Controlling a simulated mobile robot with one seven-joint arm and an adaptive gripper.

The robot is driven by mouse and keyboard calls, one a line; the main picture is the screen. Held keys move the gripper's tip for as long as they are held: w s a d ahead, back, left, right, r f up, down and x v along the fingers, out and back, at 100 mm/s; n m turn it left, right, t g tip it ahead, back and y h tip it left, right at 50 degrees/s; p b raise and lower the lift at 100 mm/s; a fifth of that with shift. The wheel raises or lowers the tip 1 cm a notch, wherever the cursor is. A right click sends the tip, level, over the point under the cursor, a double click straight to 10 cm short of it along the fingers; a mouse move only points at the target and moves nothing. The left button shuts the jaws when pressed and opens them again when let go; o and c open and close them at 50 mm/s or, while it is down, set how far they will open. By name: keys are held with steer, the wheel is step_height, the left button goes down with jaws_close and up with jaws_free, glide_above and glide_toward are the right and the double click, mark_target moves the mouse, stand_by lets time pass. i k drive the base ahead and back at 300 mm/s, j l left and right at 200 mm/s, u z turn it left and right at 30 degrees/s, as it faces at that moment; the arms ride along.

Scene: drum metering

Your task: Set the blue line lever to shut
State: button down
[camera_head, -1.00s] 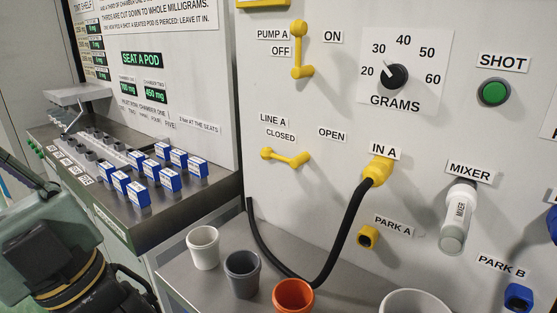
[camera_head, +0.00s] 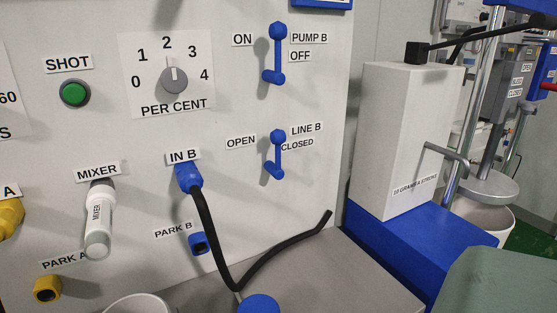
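The blue line lever (camera_head: 278,154) is on the white panel, under the LINE B label (camera_head: 306,129). Its bar stands nearly upright, with a round knob at the top and another at the bottom. The OPEN label (camera_head: 241,142) is to its left and the CLOSED label (camera_head: 298,145) is close by on its right. Nothing touches the lever. My gripper is not in view.
Above is the blue PUMP B lever (camera_head: 277,54), also upright. A white box (camera_head: 398,140) on a blue base stands right of the panel. The space before the lever looks clear.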

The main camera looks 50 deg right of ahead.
mark_target(277, 137)
steer(key=k+j+z, duration=0.5)
steer(key=z, duration=0.25)
